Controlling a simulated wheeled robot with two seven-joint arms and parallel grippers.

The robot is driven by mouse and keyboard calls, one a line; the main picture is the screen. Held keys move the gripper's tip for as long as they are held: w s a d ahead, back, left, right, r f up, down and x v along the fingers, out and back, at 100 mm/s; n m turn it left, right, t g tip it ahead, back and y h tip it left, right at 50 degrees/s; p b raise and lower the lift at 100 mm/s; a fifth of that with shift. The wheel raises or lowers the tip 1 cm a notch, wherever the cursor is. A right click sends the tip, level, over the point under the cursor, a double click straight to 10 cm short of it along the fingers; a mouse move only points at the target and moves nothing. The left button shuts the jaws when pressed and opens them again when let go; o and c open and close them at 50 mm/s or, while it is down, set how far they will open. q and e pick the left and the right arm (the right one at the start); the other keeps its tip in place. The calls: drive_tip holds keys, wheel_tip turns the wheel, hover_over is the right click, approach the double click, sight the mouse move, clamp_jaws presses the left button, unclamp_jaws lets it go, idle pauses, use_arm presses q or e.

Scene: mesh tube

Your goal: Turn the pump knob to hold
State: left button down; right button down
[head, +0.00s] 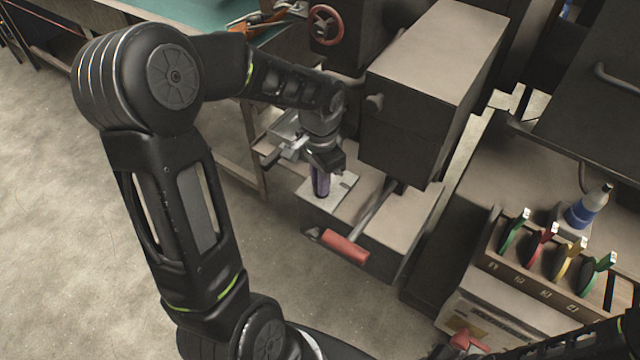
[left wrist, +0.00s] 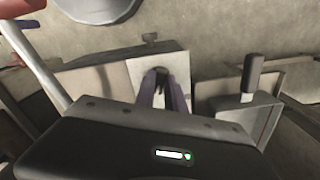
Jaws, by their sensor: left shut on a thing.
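My left gripper (head: 321,186) reaches down from above to a pale plate (head: 343,192) on top of the pump unit's grey base. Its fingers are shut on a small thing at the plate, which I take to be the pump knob. The knob is largely hidden by the fingers, so its pointing direction cannot be read. In the left wrist view the two purple-tinted fingers (left wrist: 166,92) stand close together over the pale plate (left wrist: 143,72). Any hold marking is too small to read.
A red-handled lever (head: 345,246) sticks out just in front of the plate. A large grey box (head: 432,90) stands close to the right of my gripper. A red handwheel (head: 326,25) is behind. A rack (head: 530,275) with several coloured tools is at right. Open floor lies left.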

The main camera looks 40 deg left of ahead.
use_arm(q)
drive_tip(key=n+b, duration=0.1)
drive_tip(key=n, duration=0.3)
drive_tip(key=shift+b, duration=0.3)
idle(0.3)
drive_tip(key=c, duration=1.4)
unclamp_jaws()
wheel_tip(320, 180, up, 8)
drive_tip(key=shift+d+f, duration=0.1)
